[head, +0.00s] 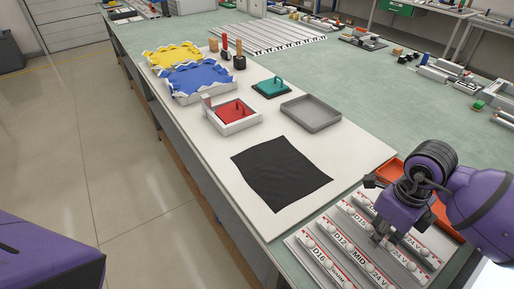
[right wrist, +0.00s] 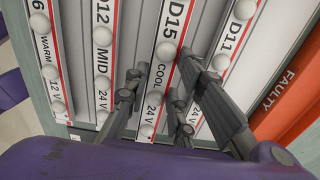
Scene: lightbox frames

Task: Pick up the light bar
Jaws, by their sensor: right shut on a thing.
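Several white light bars with round knobs and red-edged labels lie side by side at the lower right of the head view. The right wrist view shows a bar marked D15 COOL 24 V (right wrist: 172,22), with the D12 MID 24 V bar (right wrist: 102,62) to its left and the D11 bar (right wrist: 236,22) to its right. My right gripper (head: 378,237) is down at the bars. In the right wrist view its fingers (right wrist: 160,68) are on both sides of the D15 bar, shut on it. The bar still appears level with its neighbours. My left gripper is out of view.
An orange tray marked FAULTY (right wrist: 284,92) is close to the right of the bars. A black cloth (head: 281,173) lies beyond them on the white board. A grey tray (head: 311,113), a red-topped fixture (head: 233,116) and a teal block (head: 271,88) stand farther back.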

